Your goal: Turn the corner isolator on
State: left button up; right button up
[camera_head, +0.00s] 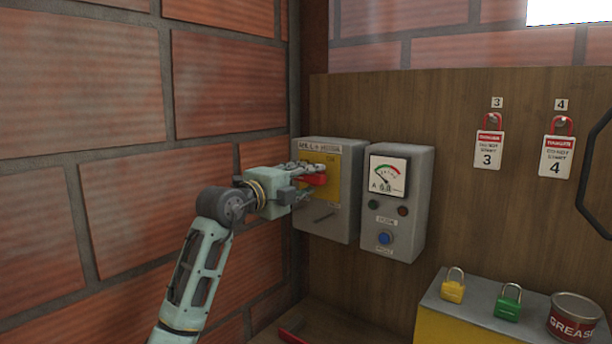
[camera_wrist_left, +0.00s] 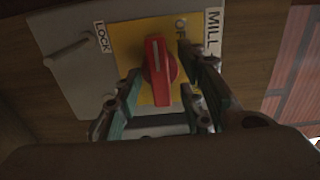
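The corner isolator is a grey box (camera_head: 342,222) on the wooden board beside the brick wall, with a label starting "MILL" and a yellow plate (camera_head: 331,190). Its red handle (camera_head: 314,179) shows partly behind my left gripper (camera_head: 305,183) in the head view. My left gripper (camera_wrist_left: 158,80) is open, with one finger on each side of the handle. I cannot tell whether either finger touches it. My right gripper is not in view.
A grey meter box (camera_head: 405,218) with a blue button stands just right of the isolator. Tags 3 (camera_head: 488,148) and 4 (camera_head: 557,155) hang on the board. Yellow (camera_head: 453,290) and green (camera_head: 508,306) padlocks and a grease tin (camera_head: 573,320) sit lower right. Brick wall is close on the left.

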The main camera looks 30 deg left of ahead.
pick_arm(q)
jog(key=shift+w, duration=0.2)
jog(key=shift+c, duration=0.5)
grip_shut()
jog(key=shift+m, duration=0.4)
jog(key=m+b, duration=0.1)
jog(key=m, duration=0.2)
jog(key=shift+f+m, duration=0.1)
jog(key=shift+m, duration=0.2)
jog(key=m+b, duration=0.2)
jog(key=m, duration=0.2)
jog(key=shift+m, duration=0.3)
jog(key=m+b, duration=0.1)
jog(key=m, duration=0.3)
jog(key=shift+m, duration=0.3)
jog(key=m+b, duration=0.1)
jog(key=m, duration=0.3)
jog(key=shift+m, duration=0.3)
